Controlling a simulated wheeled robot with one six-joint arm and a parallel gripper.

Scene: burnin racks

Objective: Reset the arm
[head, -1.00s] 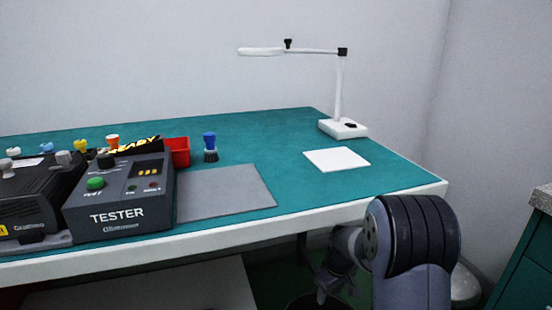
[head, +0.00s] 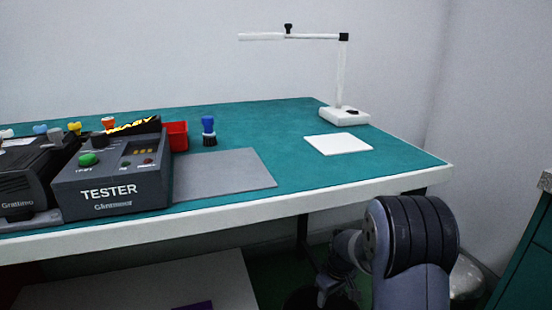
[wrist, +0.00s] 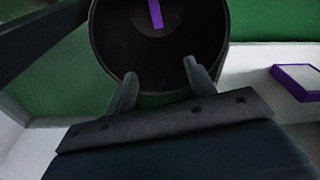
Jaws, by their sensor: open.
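My arm shows at the lower right of the head view, folded down in front of the table's edge. My gripper (head: 338,291) hangs below the table top there, small and dark. In the wrist view my gripper (wrist: 160,82) has its two fingers spread apart with nothing between them. Beyond the fingertips is a round black container or disc (wrist: 195,50) with a purple strip (wrist: 155,14) on or in it. Its dark rim partly shows below the gripper in the head view (head: 312,299).
The teal table (head: 265,122) carries a tester (head: 112,186), grey mat (head: 225,176), red bin (head: 177,135), blue brush (head: 208,130), white pad (head: 338,144) and lamp (head: 343,116). A white shelf (head: 215,275) lies below. A purple-edged white box (wrist: 298,78) is at right in the wrist view.

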